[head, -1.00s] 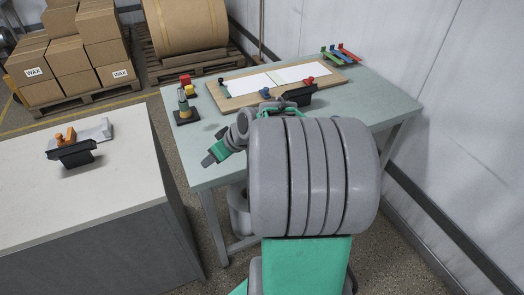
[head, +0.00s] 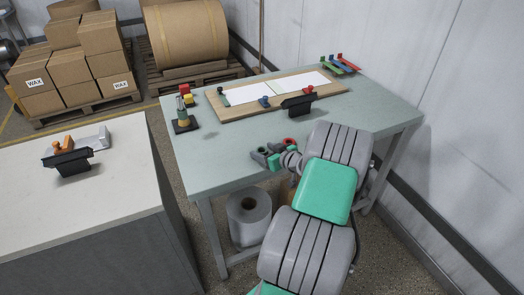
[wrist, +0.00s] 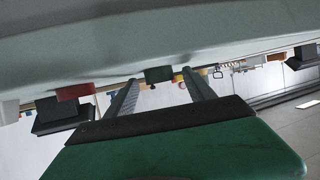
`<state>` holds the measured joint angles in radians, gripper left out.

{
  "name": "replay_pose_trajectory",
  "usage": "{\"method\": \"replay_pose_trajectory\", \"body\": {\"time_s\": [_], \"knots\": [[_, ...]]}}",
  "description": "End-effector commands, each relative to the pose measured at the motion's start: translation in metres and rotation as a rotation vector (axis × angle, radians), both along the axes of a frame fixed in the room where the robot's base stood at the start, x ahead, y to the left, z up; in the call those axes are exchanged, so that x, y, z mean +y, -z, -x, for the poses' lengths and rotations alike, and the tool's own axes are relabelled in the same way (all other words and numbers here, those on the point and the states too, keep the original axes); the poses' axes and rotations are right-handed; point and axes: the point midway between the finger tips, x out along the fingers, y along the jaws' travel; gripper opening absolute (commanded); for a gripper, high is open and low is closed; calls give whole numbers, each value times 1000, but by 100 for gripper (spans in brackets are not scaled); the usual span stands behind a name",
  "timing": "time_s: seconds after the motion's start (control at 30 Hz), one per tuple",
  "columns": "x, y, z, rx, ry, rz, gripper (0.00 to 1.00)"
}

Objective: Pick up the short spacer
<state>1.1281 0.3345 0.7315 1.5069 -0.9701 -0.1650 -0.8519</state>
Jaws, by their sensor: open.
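A red block (head: 184,89) and a yellow block (head: 189,98) stand together at the table's back left; I cannot tell which piece is the short spacer. Small red and yellow shapes (wrist: 181,76) also show far off in the wrist view. My gripper (head: 262,155) is near the table's front edge, to the right of and nearer than those blocks. In the wrist view its two fingers (wrist: 160,92) are apart with nothing between them; a dark green block (wrist: 158,75) shows beyond the gap.
A black-handled tool (head: 299,105) sits at the board's front edge. Colored strips (head: 340,65) lie at the back right.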

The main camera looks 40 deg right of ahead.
Motion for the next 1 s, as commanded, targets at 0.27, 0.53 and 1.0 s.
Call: {"method": "replay_pose_trajectory", "body": {"time_s": [0.27,0.53,1.0], "knots": [[0,0,1,1,0,0,50],[0,0,1,1,0,-1,28],[0,0,1,1,-1,0,0]]}}
